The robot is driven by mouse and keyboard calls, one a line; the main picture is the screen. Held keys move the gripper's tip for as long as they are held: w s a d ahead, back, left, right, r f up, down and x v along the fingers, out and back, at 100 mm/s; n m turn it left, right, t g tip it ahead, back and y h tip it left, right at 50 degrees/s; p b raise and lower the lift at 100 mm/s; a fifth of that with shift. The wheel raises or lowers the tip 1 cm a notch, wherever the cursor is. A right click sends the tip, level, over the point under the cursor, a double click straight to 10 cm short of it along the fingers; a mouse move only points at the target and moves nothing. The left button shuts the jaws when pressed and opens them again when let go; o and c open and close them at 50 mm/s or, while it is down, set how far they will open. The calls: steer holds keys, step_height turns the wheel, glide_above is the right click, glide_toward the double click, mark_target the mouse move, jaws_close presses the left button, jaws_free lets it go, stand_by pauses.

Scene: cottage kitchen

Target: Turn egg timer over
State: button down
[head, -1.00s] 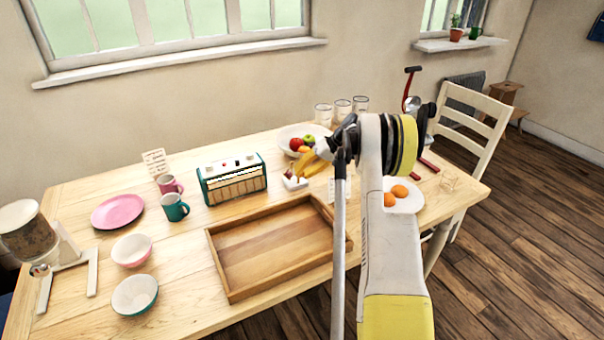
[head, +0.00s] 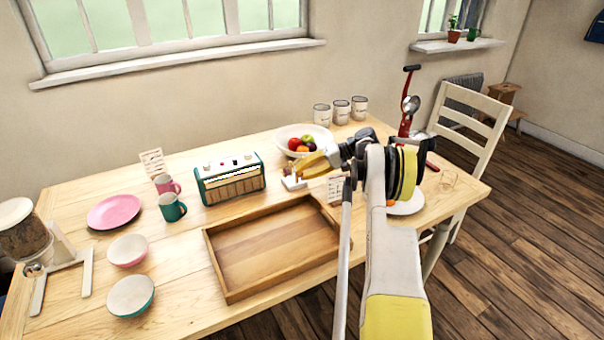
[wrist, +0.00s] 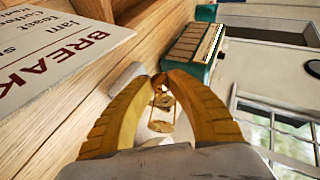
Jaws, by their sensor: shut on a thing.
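My gripper (head: 303,172) reaches left over the table at the end of my arm, beside the fruit bowl. Its yellow fingers also fill the middle of the wrist view (wrist: 162,82), tips drawn together. They are shut on the egg timer (wrist: 161,124), a small hourglass with a clear glass body and brass-coloured end. The fingers hide part of it. In the head view the timer is too small and too covered to make out clearly. I cannot tell whether it touches what is under it.
A white piece (head: 293,183) sits just below the fingertips. The wooden tray (head: 225,268) lies in front. Bare table lies beyond the radio.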

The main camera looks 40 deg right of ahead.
steer(key=c, duration=1.2)
jaws_free()
steer(key=shift+c, duration=0.2)
steer(key=v, duration=1.2)
steer(key=shift+w, duration=0.1)
